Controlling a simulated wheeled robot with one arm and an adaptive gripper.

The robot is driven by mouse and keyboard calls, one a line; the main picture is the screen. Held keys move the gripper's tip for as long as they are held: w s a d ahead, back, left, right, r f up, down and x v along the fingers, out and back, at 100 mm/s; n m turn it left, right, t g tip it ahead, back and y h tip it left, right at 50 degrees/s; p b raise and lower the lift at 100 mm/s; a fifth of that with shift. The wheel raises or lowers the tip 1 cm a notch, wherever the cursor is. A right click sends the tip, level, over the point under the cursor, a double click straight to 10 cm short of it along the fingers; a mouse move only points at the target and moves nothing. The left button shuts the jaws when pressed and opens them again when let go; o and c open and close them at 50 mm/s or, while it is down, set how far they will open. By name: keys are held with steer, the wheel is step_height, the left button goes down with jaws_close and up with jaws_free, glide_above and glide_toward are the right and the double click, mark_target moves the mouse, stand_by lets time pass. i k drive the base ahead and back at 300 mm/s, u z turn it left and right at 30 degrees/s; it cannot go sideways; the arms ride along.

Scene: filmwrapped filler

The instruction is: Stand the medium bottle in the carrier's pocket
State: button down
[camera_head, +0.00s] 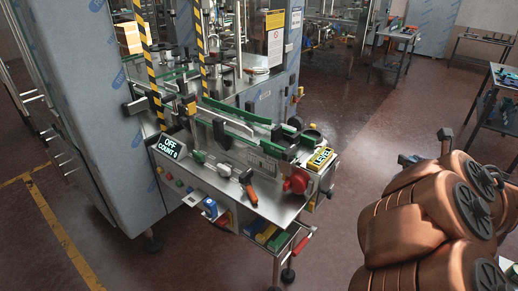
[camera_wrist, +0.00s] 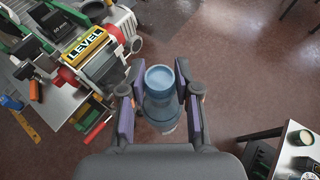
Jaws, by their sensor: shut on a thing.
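In the wrist view, the medium bottle (camera_wrist: 159,78) is blue-grey and seen from above, with a round pale top and a wider, clearer body below. My gripper (camera_wrist: 158,100) is shut on it, one finger on each side. The bottle hangs above the dark red floor, to the right of the machine's end. In the head view my copper-coloured arm fills the lower right and the held bottle cannot be made out. I cannot pick out the carrier or its pocket for certain in either view.
The filling machine's steel deck (camera_head: 262,203) carries a yellow LEVEL box (camera_head: 320,159), a red knob (camera_head: 296,181) and an orange-handled tool (camera_head: 249,186). A small table (camera_wrist: 291,151) with dark items stands at lower right in the wrist view. Open floor lies between them.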

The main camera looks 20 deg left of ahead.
mark_target(285, 139)
steer(key=u, duration=1.35)
steer(key=i, duration=0.95)
